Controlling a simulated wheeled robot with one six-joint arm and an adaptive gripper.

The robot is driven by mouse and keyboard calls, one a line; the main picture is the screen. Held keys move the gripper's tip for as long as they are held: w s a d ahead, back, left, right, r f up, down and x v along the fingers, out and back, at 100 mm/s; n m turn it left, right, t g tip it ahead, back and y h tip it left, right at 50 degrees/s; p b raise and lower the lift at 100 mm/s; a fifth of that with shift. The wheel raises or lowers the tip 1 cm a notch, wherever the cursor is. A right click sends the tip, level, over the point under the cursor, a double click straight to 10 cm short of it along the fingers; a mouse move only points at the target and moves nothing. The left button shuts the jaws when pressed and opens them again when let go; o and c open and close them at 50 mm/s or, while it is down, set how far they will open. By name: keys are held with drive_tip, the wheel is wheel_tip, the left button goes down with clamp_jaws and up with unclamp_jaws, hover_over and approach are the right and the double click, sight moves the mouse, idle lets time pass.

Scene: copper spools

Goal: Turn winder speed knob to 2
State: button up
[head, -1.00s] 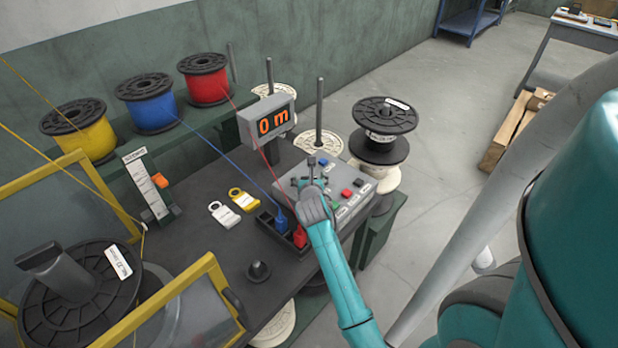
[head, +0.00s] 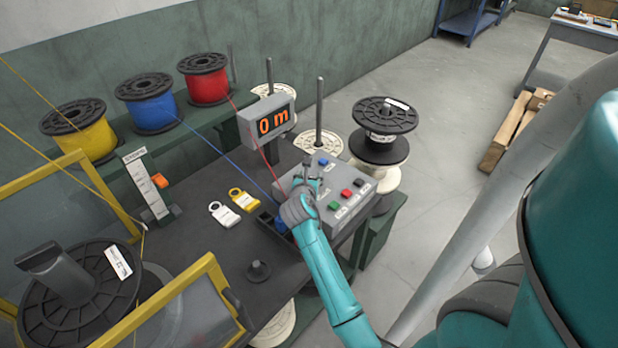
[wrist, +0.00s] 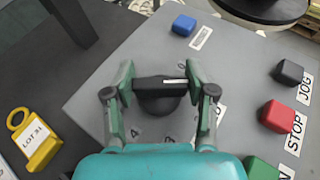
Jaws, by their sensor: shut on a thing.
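The speed knob (wrist: 165,95) is a black bar-shaped knob on a round base, seen in the wrist view on top of the grey control box (head: 349,220). A white pointer line lies on the right part of its bar. Printed digits, one of them a 4, show on the panel below the knob; my gripper hides other markings. My gripper (wrist: 160,80) is shut on the knob, one finger at each end of the bar. In the head view my gripper (head: 310,168) is over the left part of the box and hides the knob.
On the box are a blue button (wrist: 184,25), a black JOG button (wrist: 288,73), a red STOP button (wrist: 277,115) and a green button (wrist: 263,169). A yellow tag (head: 243,199) lies on the bench to the left. The display (head: 268,120) reads 0 m.

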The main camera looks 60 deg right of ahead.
drive_tip(key=m+g, duration=0.2)
drive_tip(key=g, duration=0.1)
drive_tip(key=shift+w+m+h, duration=0.1)
drive_tip(key=shift+m+h, duration=0.2)
drive_tip(key=shift+h, duration=0.1)
drive_tip(key=shift+m+g, duration=2.1)
drive_tip(key=shift+g, duration=0.2)
drive_tip(key=o, duration=1.2)
drive_tip(key=v, duration=1.2)
